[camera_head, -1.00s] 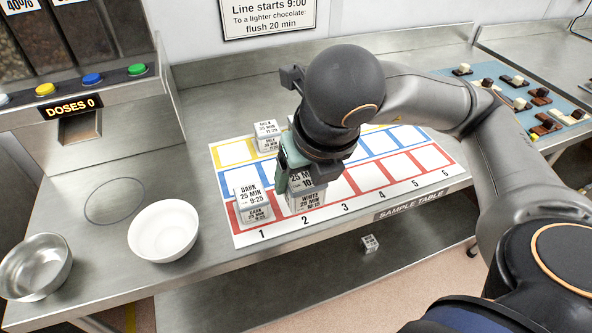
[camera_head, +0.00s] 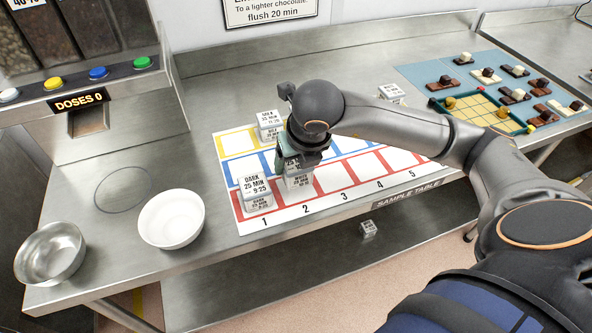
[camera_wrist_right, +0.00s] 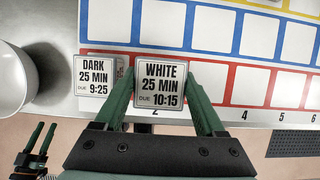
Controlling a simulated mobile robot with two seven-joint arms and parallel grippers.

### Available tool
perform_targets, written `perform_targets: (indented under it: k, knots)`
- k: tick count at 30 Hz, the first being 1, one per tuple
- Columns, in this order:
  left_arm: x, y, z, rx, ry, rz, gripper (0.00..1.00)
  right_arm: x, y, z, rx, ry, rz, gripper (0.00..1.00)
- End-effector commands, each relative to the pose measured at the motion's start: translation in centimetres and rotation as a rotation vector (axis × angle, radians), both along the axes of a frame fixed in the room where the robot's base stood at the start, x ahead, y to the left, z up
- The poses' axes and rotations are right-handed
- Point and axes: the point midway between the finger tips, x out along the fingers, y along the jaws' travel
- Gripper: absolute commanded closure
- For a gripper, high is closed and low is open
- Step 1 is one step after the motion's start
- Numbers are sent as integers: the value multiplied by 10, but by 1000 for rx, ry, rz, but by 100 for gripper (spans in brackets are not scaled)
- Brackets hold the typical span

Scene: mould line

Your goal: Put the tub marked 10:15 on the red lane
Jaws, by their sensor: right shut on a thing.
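The tub marked WHITE, 25 MIN, due 10:15 (camera_wrist_right: 160,84) is between the green fingers of my right gripper (camera_head: 297,165), which is shut on it. The tub also shows in the head view (camera_head: 299,181), partly hidden by the gripper, upright at column 2 of the red lane (camera_head: 330,188). I cannot tell whether its base touches the mat. The DARK tub due 9:25 (camera_head: 257,187) stands in red column 1, to its left. My left gripper (camera_wrist_right: 46,126) shows only in the right wrist view, at lower left, its fingers apart and empty.
A MILK tub (camera_head: 269,122) stands in the yellow lane. Another tub (camera_head: 391,92) stands at the back of the table, and a small one (camera_head: 368,228) lies on the lower shelf. A white bowl (camera_head: 171,218) and a metal bowl (camera_head: 50,254) are at left. Red columns 3 to 5 look empty.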

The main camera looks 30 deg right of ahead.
Motion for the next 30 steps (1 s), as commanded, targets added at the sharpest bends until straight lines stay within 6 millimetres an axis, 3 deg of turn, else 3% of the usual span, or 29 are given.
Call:
perform_targets:
  k: [6,19,20,27,30]
  knots:
    - [1,0,8,-1,-2,-1,50,-1,0,-28,0,3,0,90]
    - [1,0,2,-1,-2,-1,50,0,0,-35,1,0,0,90]
    - [1,0,2,-1,-2,-1,50,0,0,-34,1,1,0,27]
    - [0,0,3,-1,-2,-1,50,0,0,-33,1,2,0,0]
    - [0,0,3,-1,-2,-1,50,0,0,-33,1,2,0,0]
